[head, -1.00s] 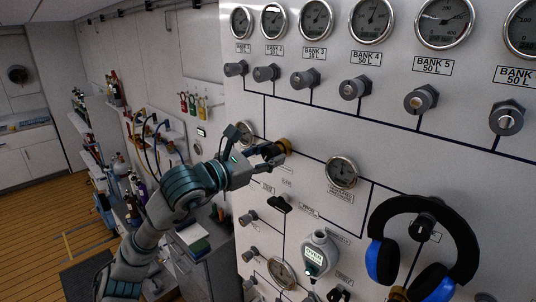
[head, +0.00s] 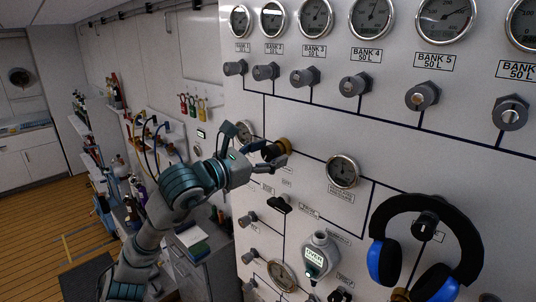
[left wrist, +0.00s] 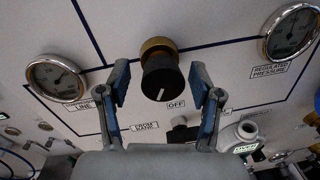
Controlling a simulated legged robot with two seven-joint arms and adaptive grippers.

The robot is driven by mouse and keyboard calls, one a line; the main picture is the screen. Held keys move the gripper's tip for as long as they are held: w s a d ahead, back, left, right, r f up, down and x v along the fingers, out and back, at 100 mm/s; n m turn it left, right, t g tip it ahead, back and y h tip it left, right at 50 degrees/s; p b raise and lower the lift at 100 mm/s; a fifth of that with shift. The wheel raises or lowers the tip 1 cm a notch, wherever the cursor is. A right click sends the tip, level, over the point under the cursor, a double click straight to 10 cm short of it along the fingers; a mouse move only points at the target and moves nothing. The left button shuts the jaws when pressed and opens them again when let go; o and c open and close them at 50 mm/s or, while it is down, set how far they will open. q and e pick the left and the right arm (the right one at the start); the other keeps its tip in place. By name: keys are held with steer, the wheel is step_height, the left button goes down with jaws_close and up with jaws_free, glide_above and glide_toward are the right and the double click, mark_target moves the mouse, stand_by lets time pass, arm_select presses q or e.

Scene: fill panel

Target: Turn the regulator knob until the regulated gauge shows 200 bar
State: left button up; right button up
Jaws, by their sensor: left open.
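The regulator knob (left wrist: 160,78) is black with a white pointer line and a brass collar. In the head view its brass collar (head: 284,146) shows just beyond my left gripper (head: 257,147). In the left wrist view my open left gripper (left wrist: 160,82) has one finger on each side of the knob, with gaps on both sides. The regulated gauge (head: 342,171) is on the panel to the right of the knob, and is also at the upper right in the left wrist view (left wrist: 291,33). Its reading is too small to tell. My right gripper is not in view.
Another gauge (left wrist: 57,78) is left of the knob. Bank gauges and bank valves (head: 355,86) line the panel above. Blue-black headphones (head: 425,245) hang at lower right. A black handle (head: 280,204) and a grey fitting (head: 318,255) stick out below the knob.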

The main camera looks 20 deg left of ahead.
arm_select(q)
steer(key=v, duration=1.2)
steer(key=shift+w+f, duration=0.1)
steer(key=shift+f, duration=0.05)
stand_by(2.0)
